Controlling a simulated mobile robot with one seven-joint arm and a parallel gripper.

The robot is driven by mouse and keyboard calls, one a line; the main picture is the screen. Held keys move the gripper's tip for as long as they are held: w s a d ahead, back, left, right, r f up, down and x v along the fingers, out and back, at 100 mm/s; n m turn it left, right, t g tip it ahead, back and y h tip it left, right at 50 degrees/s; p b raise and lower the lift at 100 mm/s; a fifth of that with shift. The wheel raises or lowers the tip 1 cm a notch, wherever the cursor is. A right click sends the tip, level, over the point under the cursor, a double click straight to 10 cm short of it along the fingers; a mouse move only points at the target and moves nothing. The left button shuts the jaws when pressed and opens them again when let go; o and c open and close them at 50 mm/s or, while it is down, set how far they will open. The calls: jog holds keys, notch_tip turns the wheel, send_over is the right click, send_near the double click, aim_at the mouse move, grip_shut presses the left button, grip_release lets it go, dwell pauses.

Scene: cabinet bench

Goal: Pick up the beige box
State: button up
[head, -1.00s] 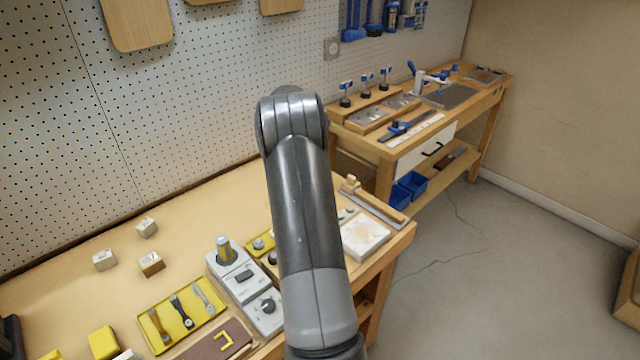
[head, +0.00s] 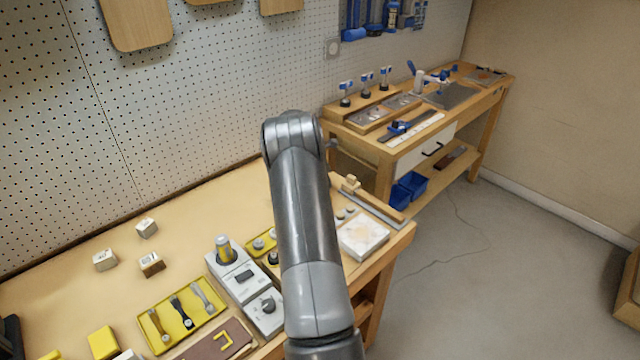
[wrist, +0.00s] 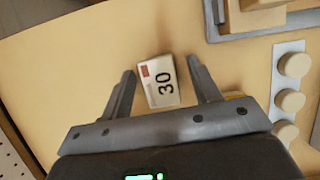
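In the wrist view, a small beige box (wrist: 159,83) with a black "30" and a red mark on its face lies on the wooden bench top. My gripper (wrist: 161,66) is open, with one finger on each side of the box and a visible gap on both sides. I cannot tell how far above the bench the fingertips are. In the head view my arm hides my gripper and this box.
Three small pale or brown-sided boxes, one of them here (head: 147,227), stand at the bench's left. A yellow tray (head: 181,316), grey switch units (head: 243,276) and a white block (head: 363,237) lie near its front. Round pegs (wrist: 293,64) show right of my gripper.

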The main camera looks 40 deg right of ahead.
jog(key=c, duration=1.1)
jog(key=shift+o, duration=0.2)
